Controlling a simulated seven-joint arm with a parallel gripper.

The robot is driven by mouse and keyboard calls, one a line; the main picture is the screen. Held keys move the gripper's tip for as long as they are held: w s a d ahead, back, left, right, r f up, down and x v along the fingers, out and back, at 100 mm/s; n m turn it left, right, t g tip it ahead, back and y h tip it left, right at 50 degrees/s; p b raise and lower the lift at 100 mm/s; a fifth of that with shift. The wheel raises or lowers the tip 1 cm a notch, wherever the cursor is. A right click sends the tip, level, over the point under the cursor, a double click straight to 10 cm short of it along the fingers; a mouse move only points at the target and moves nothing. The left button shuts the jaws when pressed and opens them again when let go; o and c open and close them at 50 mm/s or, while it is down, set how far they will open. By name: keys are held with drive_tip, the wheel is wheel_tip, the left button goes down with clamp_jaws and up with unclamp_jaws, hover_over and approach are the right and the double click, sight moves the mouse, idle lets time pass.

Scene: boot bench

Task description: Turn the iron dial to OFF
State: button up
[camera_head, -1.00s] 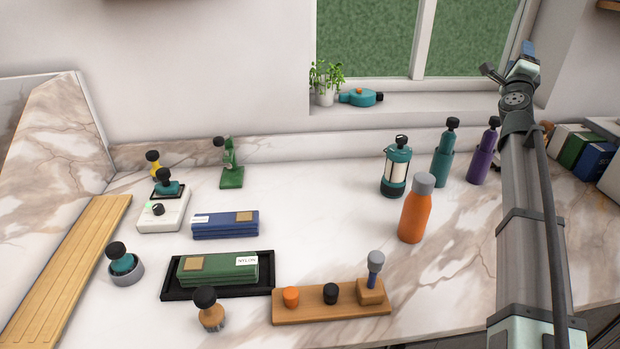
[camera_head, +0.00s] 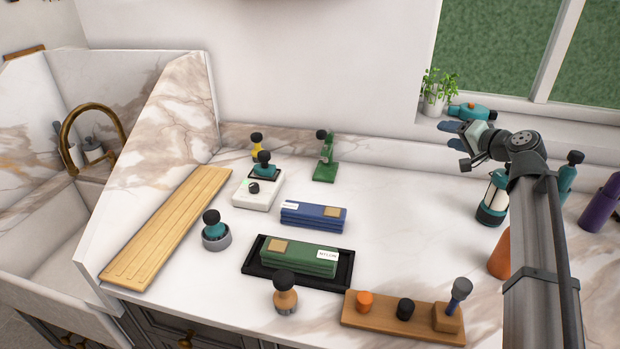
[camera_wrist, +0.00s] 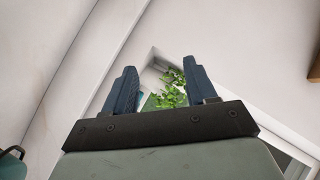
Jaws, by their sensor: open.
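The iron's white base (camera_head: 258,194) stands at the back left of the counter, with a black dial (camera_head: 253,188) on its front part. A small teal iron with a black knob (camera_head: 264,164) rests on the dark plate on top of it. The dial's setting is too small to read. My gripper (camera_head: 449,134) is up at the right, in front of the wall and window sill, far from the dial. In the wrist view, its two dark blue fingers (camera_wrist: 160,88) are apart with nothing between them; the plant shows beyond.
Near the base are a yellow black-topped tool (camera_head: 256,146), a green stand (camera_head: 325,162), a blue stack (camera_head: 313,217) and a teal-and-black knobbed tool in a grey cup (camera_head: 215,238). A green stack (camera_head: 300,258) lies in a black tray. Bottles stand at right. Counter between stacks and bottles is clear.

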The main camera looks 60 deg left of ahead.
drive_tip(key=s+a+f+n+g+h, duration=0.2)
drive_tip(key=s+n+h, duration=0.1)
drive_tip(key=s, duration=0.8)
drive_tip(key=s+a+f+n+g+h, duration=0.2)
drive_tip(key=s+n, duration=0.4)
drive_tip(key=s, duration=0.5)
drive_tip(key=s+a+f+n+g+h, duration=0.2)
drive_tip(key=s+f+n+g+h, duration=0.1)
drive_tip(key=s, duration=0.8)
drive_tip(key=shift+a+f+n+h, duration=0.4)
drive_tip(key=shift+f+n+h, duration=0.25)
drive_tip(key=shift+n+h, duration=0.3)
drive_tip(key=s+a+r+n+t+h, duration=0.1)
drive_tip(key=s+a+r, duration=0.1)
drive_tip(key=a, duration=0.4)
drive_tip(key=s+a+r+n+t+h, duration=0.1)
drive_tip(key=s+a+n+h, duration=0.15)
drive_tip(key=a, duration=0.35)
drive_tip(key=n+t, duration=0.1)
drive_tip(key=t, duration=0.2)
approach(254, 184)
drive_tip(key=shift+h, duration=0.4)
drive_tip(key=f, duration=0.8)
drive_tip(key=shift+a+f, duration=0.3)
drive_tip(key=shift+f, duration=0.1)
drive_tip(key=shift+c, duration=0.2)
clamp_jaws()
